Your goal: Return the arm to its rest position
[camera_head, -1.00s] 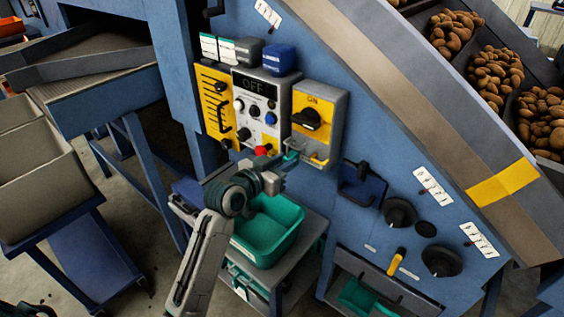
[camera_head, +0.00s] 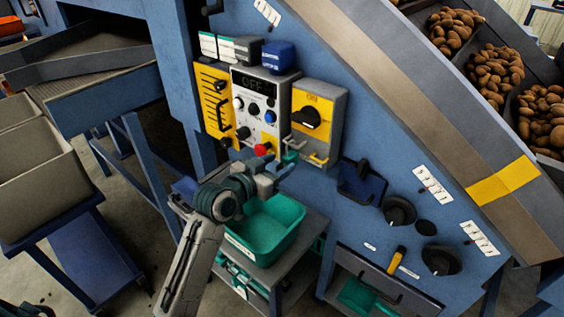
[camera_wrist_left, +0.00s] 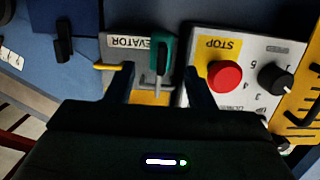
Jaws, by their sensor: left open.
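My left arm reaches up in front of the blue machine in the head view. Its gripper (camera_head: 286,168) is just below the control boxes, near the lower left of the yellow switch box (camera_head: 319,110). In the left wrist view the two fingers of the left gripper (camera_wrist_left: 160,82) are apart. A teal-handled item (camera_wrist_left: 160,55) shows between and beyond them, by the ELEVATOR label (camera_wrist_left: 137,42); I cannot tell whether the fingers touch it. The teal item also shows in the head view (camera_head: 291,156). My right gripper is not in view.
A red stop button (camera_wrist_left: 225,76) sits close beside one finger. The control panel (camera_head: 254,108) has a display reading OFF. A green tub (camera_head: 270,230) stands on a cart below the gripper. A grey bin (camera_head: 45,190) is at the left.

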